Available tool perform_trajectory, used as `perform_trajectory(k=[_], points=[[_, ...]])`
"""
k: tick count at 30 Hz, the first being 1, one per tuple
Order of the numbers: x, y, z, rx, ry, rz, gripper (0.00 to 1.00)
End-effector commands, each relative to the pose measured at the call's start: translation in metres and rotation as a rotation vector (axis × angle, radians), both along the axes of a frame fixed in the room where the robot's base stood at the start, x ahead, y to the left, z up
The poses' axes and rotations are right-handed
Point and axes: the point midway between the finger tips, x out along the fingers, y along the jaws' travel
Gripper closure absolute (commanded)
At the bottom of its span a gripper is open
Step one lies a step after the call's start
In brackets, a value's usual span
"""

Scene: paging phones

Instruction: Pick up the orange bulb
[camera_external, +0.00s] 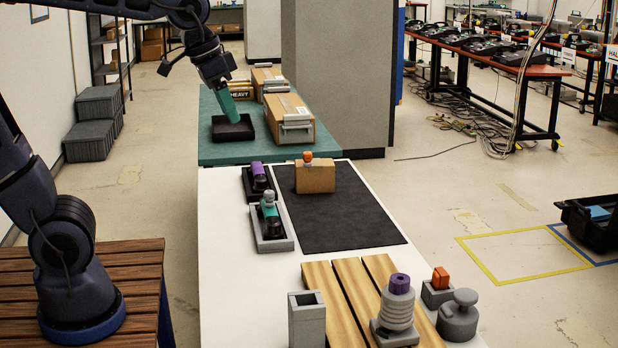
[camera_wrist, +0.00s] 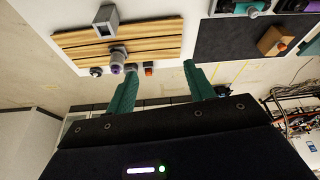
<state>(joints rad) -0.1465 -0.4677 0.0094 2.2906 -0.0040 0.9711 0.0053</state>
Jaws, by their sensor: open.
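Two small orange pieces are in view, and I cannot tell which is the bulb. One (camera_external: 308,157) sits on top of a small cardboard box (camera_external: 315,178) at the far end of the black mat; it also shows at the right of the wrist view (camera_wrist: 281,45). The other (camera_external: 440,278) sits in a grey holder at the front right; it shows near the middle of the wrist view (camera_wrist: 149,69). My gripper (camera_external: 232,119) has teal fingers, spread apart and empty in the wrist view (camera_wrist: 160,66). It is held up, apart from both orange pieces.
A ribbed grey stack with a purple top (camera_external: 399,284) and a round grey knob (camera_external: 459,315) stand near the front orange piece. A grey open box (camera_external: 306,320) stands by the wooden slats (camera_external: 325,280). Trays with purple and teal items line the black mat (camera_external: 345,222), which is mostly clear.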

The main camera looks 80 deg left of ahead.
Motion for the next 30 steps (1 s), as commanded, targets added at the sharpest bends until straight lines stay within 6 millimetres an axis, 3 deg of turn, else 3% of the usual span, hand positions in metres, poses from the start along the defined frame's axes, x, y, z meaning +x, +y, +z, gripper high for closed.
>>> perform_trajectory(k=[3, 14, 23, 30], points=[[0.034, 0.023, 0.007, -0.004, 0.017, 0.042, 0.47], [0.125, 0.105, 0.012, -0.016, 0.058, 0.164, 0.47], [0.192, 0.191, -0.006, -0.029, 0.091, 0.263, 0.47], [0.234, 0.27, -0.033, -0.041, 0.117, 0.343, 0.47]])
